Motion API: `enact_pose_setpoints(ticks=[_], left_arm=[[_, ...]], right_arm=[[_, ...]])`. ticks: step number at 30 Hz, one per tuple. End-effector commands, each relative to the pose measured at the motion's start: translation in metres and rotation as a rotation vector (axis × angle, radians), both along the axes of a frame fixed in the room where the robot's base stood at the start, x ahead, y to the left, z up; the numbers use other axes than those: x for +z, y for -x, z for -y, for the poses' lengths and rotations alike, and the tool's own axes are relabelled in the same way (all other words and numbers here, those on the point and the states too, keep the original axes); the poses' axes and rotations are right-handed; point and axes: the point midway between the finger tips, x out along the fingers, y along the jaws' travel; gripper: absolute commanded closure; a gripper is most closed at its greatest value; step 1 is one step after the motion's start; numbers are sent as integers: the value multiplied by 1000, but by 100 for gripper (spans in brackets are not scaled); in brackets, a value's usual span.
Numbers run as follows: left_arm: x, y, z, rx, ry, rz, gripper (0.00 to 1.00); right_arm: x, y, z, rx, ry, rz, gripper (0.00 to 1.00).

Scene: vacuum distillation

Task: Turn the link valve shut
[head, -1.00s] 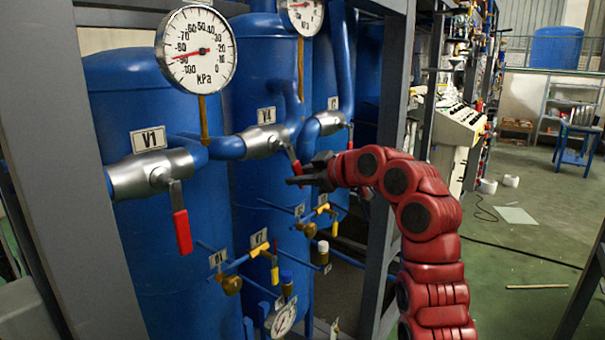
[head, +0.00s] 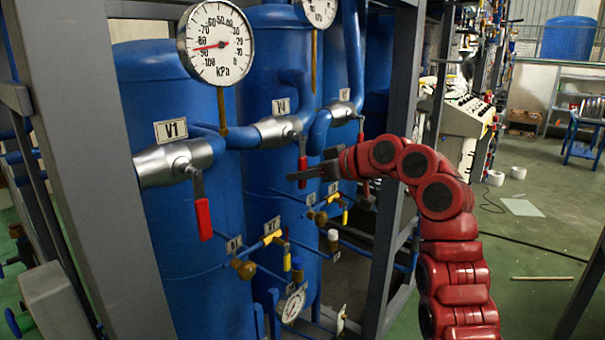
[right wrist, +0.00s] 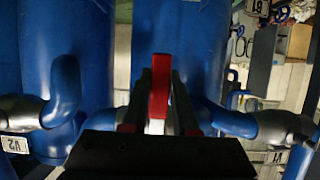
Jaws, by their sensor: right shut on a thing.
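The V4 valve (head: 279,131) is a silver fitting on the blue pipe between two blue tanks. Its red lever handle (head: 303,165) hangs down, close to vertical. My right gripper (head: 304,175) is at the lower end of this handle, shut on it. In the right wrist view the red handle (right wrist: 160,92) stands between the two dark fingers (right wrist: 156,122). The exact contact is dark and partly hidden. My left gripper is not in view.
The V1 valve (head: 176,162) with its red handle (head: 203,218) hanging down is to the left. Pressure gauges (head: 217,43) are above. Small yellow-handled valves (head: 272,236) and thin blue pipes are below. A grey frame post (head: 398,200) stands close to my right arm.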

Motion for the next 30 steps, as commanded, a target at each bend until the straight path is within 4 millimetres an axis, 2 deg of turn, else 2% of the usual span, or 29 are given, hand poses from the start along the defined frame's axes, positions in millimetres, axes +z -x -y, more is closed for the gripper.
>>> enact_pose_setpoints(ticks=[8, 9, 13, 14, 24, 30], left_arm=[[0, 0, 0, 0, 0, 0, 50], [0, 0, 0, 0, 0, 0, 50], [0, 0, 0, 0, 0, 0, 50], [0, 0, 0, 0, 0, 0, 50], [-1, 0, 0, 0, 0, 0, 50], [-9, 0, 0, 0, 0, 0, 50]], right_arm=[[-2, 1, -1, 3, 0, -7, 100], [-2, 1, -1, 3, 0, -7, 69], [-2, 1, -1, 3, 1, -6, 46], [-2, 1, -1, 3, 0, -5, 43], [0, 2, 2, 1, 0, -2, 43], [9, 16, 25, -3, -1, 1, 43]])
